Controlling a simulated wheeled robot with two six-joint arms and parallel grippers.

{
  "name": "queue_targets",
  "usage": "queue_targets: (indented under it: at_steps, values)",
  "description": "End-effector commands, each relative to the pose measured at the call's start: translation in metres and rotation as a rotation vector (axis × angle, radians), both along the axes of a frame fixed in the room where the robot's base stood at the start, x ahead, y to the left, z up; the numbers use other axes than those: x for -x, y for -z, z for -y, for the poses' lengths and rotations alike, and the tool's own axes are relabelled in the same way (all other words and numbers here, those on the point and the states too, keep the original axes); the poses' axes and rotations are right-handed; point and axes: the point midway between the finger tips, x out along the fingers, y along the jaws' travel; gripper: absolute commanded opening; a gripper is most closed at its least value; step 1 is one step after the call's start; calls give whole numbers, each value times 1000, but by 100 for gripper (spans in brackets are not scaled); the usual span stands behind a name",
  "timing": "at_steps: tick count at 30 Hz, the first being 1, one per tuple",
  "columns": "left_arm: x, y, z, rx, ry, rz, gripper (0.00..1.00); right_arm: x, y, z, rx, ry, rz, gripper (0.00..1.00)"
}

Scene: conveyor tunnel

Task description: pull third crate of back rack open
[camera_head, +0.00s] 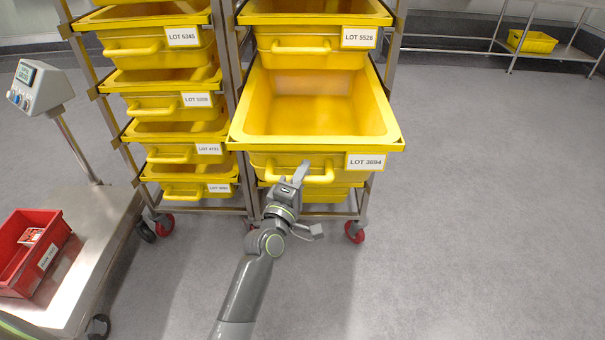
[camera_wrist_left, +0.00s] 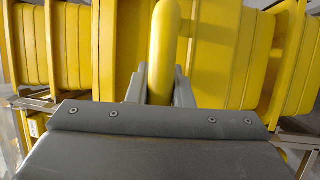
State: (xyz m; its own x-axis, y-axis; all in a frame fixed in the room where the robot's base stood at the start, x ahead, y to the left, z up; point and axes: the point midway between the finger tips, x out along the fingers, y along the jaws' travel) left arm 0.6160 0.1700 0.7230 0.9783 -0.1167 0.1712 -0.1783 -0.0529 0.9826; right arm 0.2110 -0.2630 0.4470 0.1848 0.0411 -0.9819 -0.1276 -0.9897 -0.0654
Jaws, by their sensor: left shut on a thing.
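The yellow crate labelled LOT 3694 (camera_head: 252,136) is slid far out of the right-hand rack (camera_head: 388,58), and its empty inside shows from above. Its front handle (camera_head: 325,179) is a yellow bar left of the label. My left gripper (camera_head: 297,174) is shut on this handle. In the left wrist view the yellow handle bar (camera_wrist_left: 164,50) stands between the two grey fingers of the gripper (camera_wrist_left: 160,90), with yellow crate walls behind. My right gripper is not in view.
Crate LOT 5526 (camera_head: 297,48) sits above, and another yellow crate (camera_head: 338,194) shows partly below. A left-hand rack (camera_head: 88,70) holds several yellow crates. A steel cart (camera_head: 100,225) with a red bin (camera_head: 58,233) stands at left. Floor at right is clear.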

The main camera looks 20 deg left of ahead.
Motion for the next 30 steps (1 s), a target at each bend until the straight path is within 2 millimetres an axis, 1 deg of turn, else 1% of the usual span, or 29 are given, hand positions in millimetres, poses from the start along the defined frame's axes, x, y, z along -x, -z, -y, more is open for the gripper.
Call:
queue_targets:
  at_steps: [16, 17, 21, 30]
  values:
    - [0, 0, 0, 0, 1, -1, 0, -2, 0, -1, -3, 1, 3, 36]
    - [0, 0, 0, 0, 1, -1, 22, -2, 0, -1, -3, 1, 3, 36]
    - [0, 0, 0, 0, 1, -1, 41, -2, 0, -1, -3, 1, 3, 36]
    - [0, 0, 0, 0, 0, 1, 41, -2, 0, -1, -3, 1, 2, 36]
